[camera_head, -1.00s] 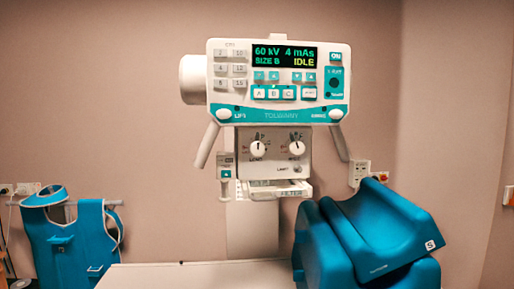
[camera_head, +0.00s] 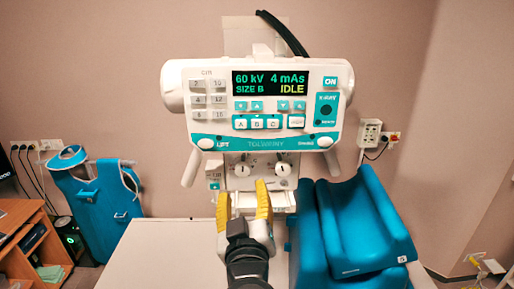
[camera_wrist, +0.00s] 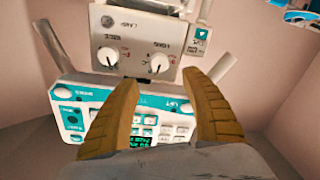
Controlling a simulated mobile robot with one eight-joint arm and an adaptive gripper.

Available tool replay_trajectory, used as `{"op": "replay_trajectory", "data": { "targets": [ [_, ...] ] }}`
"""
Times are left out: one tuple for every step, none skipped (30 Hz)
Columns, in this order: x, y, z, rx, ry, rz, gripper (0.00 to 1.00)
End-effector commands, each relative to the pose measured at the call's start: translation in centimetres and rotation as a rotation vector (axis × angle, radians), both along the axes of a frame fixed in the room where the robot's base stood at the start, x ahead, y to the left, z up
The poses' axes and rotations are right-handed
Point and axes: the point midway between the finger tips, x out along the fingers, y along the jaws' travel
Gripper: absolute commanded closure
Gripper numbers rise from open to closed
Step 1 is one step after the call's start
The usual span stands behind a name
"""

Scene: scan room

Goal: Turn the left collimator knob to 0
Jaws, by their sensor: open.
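The left collimator knob (camera_head: 242,170) is a round white dial on the pale collimator box below the console. A matching right knob (camera_head: 282,170) sits beside it. My gripper (camera_head: 243,190) has yellow fingers spread apart, with empty space between them, just below and in front of the left knob in the head view. The wrist view is upside down: the left knob (camera_wrist: 158,63) is on the right there, just beyond and between the fingertips of my gripper (camera_wrist: 162,80). The right knob (camera_wrist: 107,57) is outside the fingers. The scale markings are too small to read.
The console (camera_head: 180,140) overhangs the knobs, with handles on both sides. A white table (camera_head: 150,255) lies below. Blue cushions (camera_head: 375,225) stand close on the right. A blue apron (camera_head: 95,200) hangs at the left, near a wooden desk (camera_head: 25,230).

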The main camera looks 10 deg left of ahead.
Motion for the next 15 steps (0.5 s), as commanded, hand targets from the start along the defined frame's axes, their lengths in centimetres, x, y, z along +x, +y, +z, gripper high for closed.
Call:
{"op": "replay_trajectory", "data": {
  "targets": [
    [0.6,0.2,-0.1,0.000,-0.001,-0.002,0.46],
    [1.0,0.2,-0.1,0.000,0.000,-0.003,0.46],
    [1.6,0.3,-0.1,0.000,0.000,-0.004,0.46],
    [2.2,0.5,-0.2,0.000,0.000,-0.004,0.46],
    [2.8,0.6,-0.1,0.000,0.000,-0.005,0.46],
    [3.6,0.9,-0.1,0.000,0.001,-0.006,0.46],
    [4.2,1.0,-0.1,0.000,0.001,-0.006,0.46],
    [4.8,1.2,-0.1,0.000,0.001,-0.006,0.46],
    [5.6,1.4,-0.1,0.000,0.001,-0.006,0.46],
    [6.2,1.6,-0.1,0.000,0.001,-0.006,0.46],
    [6.7,1.7,-0.1,0.000,0.001,-0.006,0.46],
    [7.4,1.9,-0.1,0.000,0.001,-0.006,0.46],
    [7.8,2.0,-0.1,0.000,0.001,-0.006,0.46],
    [8.2,2.2,-0.1,0.000,0.001,-0.005,0.46],
    [8.7,2.3,-0.1,0.000,0.001,-0.005,0.46]
  ]
}}
